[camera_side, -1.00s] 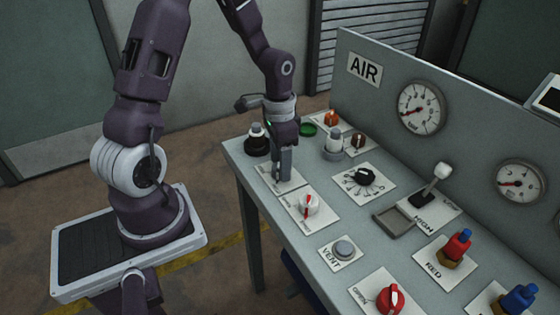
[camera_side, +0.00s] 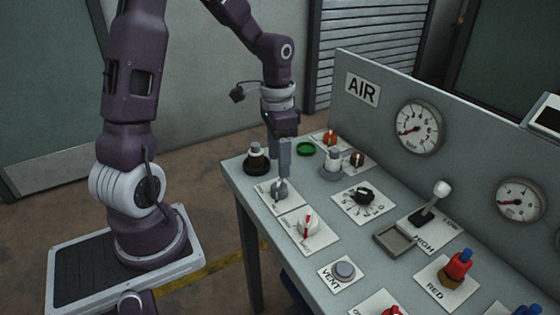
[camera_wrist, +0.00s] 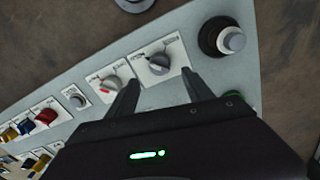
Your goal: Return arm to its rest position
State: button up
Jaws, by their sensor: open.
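My gripper (camera_side: 281,166) hangs above the back left of the grey control panel, pointing down. Its two fingers also show in the wrist view (camera_wrist: 162,98), spread apart with nothing between them. A grey rotary knob (camera_side: 280,188) on a white plate stands just below the fingertips, apart from them as far as I can tell. In the wrist view the grey knob (camera_wrist: 159,63) lies beyond the fingertips.
A black-based knob (camera_side: 256,160), a green disc (camera_side: 306,149) and a grey-topped post (camera_side: 333,160) stand close around my gripper. A red-marked knob (camera_side: 308,225) and a lever (camera_side: 432,200) are nearer the front. The upright AIR panel (camera_side: 375,105) borders the right.

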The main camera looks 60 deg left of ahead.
jog(key=s+d+r+n+t, duration=0.2)
jog(key=s+d+r+t, duration=0.3)
jog(key=s+d+r, duration=0.6)
jog(key=s+r, duration=0.3)
jog(key=s, duration=0.1)
jog(key=shift+s+d+t, duration=0.3)
jog(key=shift+r, duration=0.15)
